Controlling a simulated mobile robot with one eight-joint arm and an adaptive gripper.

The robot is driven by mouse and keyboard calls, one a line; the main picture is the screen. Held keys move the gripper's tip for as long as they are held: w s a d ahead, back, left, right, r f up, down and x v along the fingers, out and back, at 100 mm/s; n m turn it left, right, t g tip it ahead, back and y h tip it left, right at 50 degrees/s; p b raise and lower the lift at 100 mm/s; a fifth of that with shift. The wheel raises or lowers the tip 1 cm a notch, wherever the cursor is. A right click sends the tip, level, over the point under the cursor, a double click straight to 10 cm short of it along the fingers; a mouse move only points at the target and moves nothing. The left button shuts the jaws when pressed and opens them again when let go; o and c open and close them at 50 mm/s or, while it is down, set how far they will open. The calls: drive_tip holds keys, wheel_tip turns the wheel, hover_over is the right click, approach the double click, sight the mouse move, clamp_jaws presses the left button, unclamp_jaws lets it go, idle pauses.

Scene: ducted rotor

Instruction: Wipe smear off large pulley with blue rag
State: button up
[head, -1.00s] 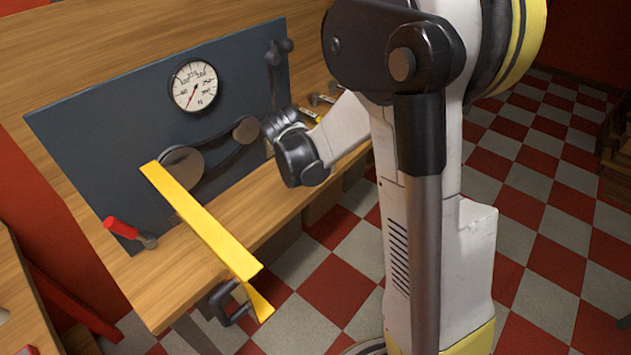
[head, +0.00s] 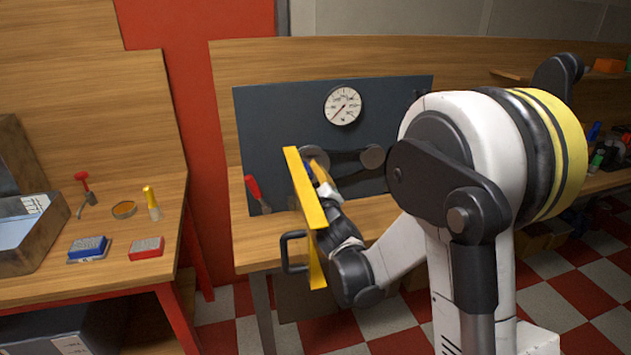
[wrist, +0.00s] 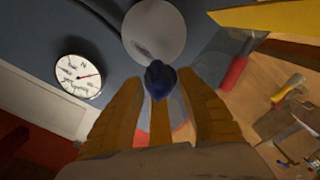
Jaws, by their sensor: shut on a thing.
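The large pulley (head: 318,157) is a grey disc on the dark panel, partly hidden in the head view by a yellow bar and my gripper. In the wrist view its face (wrist: 160,22) lies just beyond my fingertips, with a darker smear (wrist: 143,47) near its lower left. My gripper (wrist: 160,92) is shut on a bunched dark blue rag (wrist: 161,78). The rag overlaps the pulley's lower edge in the picture; I cannot tell whether they touch.
A yellow bar (head: 306,188) stands out close beside my gripper. A smaller pulley (head: 373,156), a dark belt and a round gauge (head: 342,106) are on the panel (head: 265,130). A side bench (head: 120,200) holds brushes and small items.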

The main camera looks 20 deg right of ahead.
drive_tip(key=shift+w, duration=2.85)
drive_tip(key=shift+w, duration=0.85)
drive_tip(key=shift+s, duration=0.1)
drive_tip(key=shift+s, duration=3)
drive_tip(key=shift+s, duration=1.5)
